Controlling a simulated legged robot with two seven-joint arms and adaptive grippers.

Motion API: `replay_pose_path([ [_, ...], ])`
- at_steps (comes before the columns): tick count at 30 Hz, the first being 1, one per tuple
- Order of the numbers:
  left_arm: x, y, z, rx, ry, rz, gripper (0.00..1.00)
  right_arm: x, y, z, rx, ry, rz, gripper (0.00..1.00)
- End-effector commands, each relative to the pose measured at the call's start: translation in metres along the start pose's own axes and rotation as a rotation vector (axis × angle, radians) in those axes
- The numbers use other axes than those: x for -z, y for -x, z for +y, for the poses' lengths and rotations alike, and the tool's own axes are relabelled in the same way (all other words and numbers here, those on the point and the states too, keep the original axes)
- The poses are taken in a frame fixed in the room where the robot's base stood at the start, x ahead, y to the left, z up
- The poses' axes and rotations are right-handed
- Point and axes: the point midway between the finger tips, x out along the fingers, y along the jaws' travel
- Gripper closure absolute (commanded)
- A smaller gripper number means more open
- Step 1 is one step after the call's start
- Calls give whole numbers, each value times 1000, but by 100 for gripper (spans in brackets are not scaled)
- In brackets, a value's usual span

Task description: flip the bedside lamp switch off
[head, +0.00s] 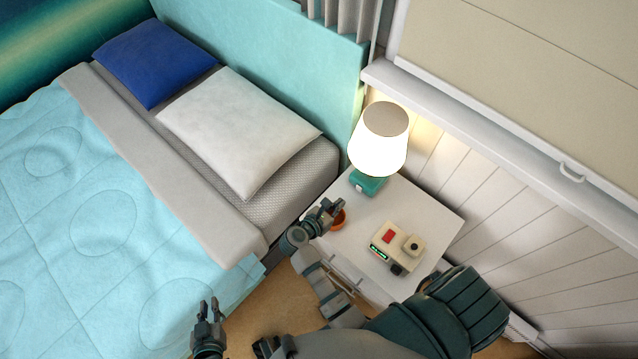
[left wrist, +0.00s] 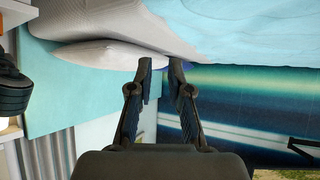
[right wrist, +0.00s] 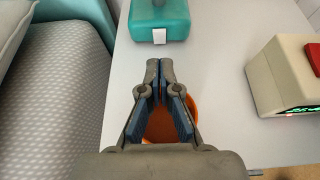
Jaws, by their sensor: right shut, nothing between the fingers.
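The bedside lamp (head: 379,145) stands lit at the back of the white nightstand. Its teal base (head: 371,184) also shows at the top of the right wrist view (right wrist: 174,20). A small white switch (right wrist: 159,36) sits on the front of the base; its exact tilt is hard to tell. My right gripper (head: 333,206) is shut and empty over the nightstand. In the right wrist view its fingertips (right wrist: 160,64) point at the switch, with a gap between. My left gripper (head: 209,307) is open and empty beside the bed, away from the lamp.
An orange bowl (head: 339,218) lies under my right gripper, partly hidden. A cream clock device (head: 397,247) with a red button and green display stands on the nightstand (head: 436,212) to the right. The bed and white pillow (head: 238,130) are at left, the panelled wall at right.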

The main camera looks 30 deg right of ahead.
Motion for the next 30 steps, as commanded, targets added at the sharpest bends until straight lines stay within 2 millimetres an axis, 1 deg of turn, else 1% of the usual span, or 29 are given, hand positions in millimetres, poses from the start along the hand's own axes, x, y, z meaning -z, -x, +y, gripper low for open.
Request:
replay_pose_path([
  [4,-4,1,-1,1,0,-18,82,6,0,-2,6,-10,21,100],
  [11,-3,1,2,2,-2,-16,82,5,-3,-2,5,-9,20,100],
  [14,-2,0,3,2,-3,-7,82,5,-8,-2,5,-9,19,100],
  [17,1,-2,4,-1,-1,11,82,5,-21,-2,5,-7,18,100],
  [24,17,-6,5,-7,-1,109,82,6,-64,-2,5,-5,15,100],
  [27,24,-7,6,-9,0,149,82,6,-80,-2,4,-6,15,100],
  [30,29,-7,7,-12,0,184,82,7,-92,-2,4,-6,16,100],
])
